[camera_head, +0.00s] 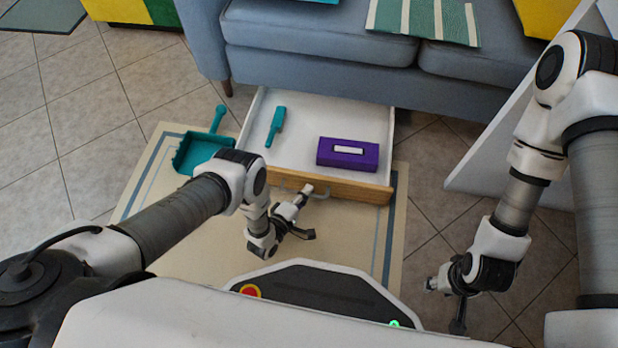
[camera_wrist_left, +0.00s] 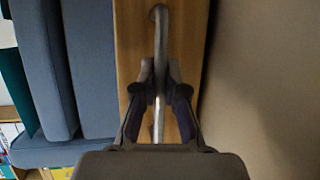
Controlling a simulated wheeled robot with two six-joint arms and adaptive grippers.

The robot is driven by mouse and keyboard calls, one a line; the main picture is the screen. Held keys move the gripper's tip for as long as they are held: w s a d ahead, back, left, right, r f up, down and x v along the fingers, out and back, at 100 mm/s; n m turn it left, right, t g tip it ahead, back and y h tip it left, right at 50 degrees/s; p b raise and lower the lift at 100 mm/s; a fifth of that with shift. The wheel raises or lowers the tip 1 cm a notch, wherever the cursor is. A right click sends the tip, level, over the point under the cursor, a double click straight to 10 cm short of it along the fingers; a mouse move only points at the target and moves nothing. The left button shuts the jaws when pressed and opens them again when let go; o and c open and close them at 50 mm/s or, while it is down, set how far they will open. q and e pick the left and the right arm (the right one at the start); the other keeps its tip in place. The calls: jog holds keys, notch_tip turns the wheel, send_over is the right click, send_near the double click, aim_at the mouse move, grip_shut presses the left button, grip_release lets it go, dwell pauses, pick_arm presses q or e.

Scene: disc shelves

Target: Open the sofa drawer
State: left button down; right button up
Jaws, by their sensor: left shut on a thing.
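The sofa drawer (camera_head: 240,172) is a white tray pulled out from under the blue-grey sofa (camera_head: 310,48), with a wooden front panel (camera_head: 345,188). A grey bar handle (camera_wrist_left: 159,30) runs along that wooden front in the left wrist view. My left gripper (camera_head: 304,190) is at the middle of the drawer front, and its fingers (camera_wrist_left: 159,84) are shut on the handle, one on each side of the bar. My right gripper (camera_head: 442,303) hangs over the tiled floor at the lower right, apart from the drawer; its fingers are too small to read.
The drawer holds a teal brush (camera_head: 276,125) and a purple box (camera_head: 335,155). A teal dustpan (camera_head: 195,150) lies left of the drawer on a beige rug (camera_head: 150,205). A white slanted panel (camera_head: 490,155) stands right of the drawer.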

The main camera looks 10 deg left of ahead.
pick_arm(q)
jog(key=shift+s, duration=1.1)
jog(key=c, duration=1.2)
grip_release()
